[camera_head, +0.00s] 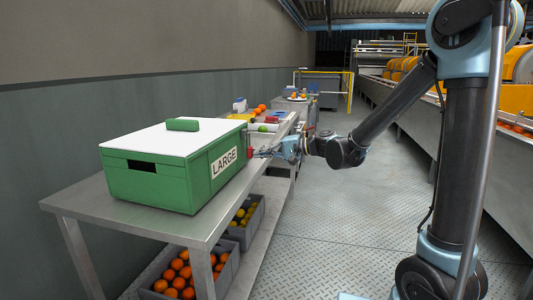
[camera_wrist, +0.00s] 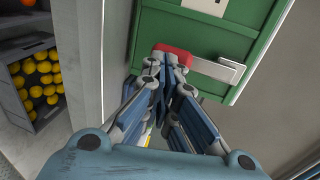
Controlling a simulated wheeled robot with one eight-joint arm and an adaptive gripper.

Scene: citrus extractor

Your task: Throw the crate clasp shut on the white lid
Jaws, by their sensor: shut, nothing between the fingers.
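The green crate (camera_head: 150,190) stands on the metal table with its white lid (camera_head: 160,138) lying flat on top. The lid has a green handle (camera_head: 183,125). The clasp's red end (camera_wrist: 175,54) shows in the wrist view, with a pale metal bar (camera_wrist: 215,69) running right from it across the green crate wall (camera_wrist: 185,25). In the head view the red part (camera_head: 250,153) is small at the crate's right end. My gripper (camera_wrist: 172,66) is shut and empty, its fingertips right at the red end. Whether they touch it is unclear, and they partly cover it.
The metal table (camera_head: 128,236) has open surface in front of the crate. Fruit bins (camera_head: 238,233) sit on the shelf below. Other items and fruit (camera_head: 260,108) stand farther along the table. The aisle floor (camera_head: 335,225) to the right is clear around my arm.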

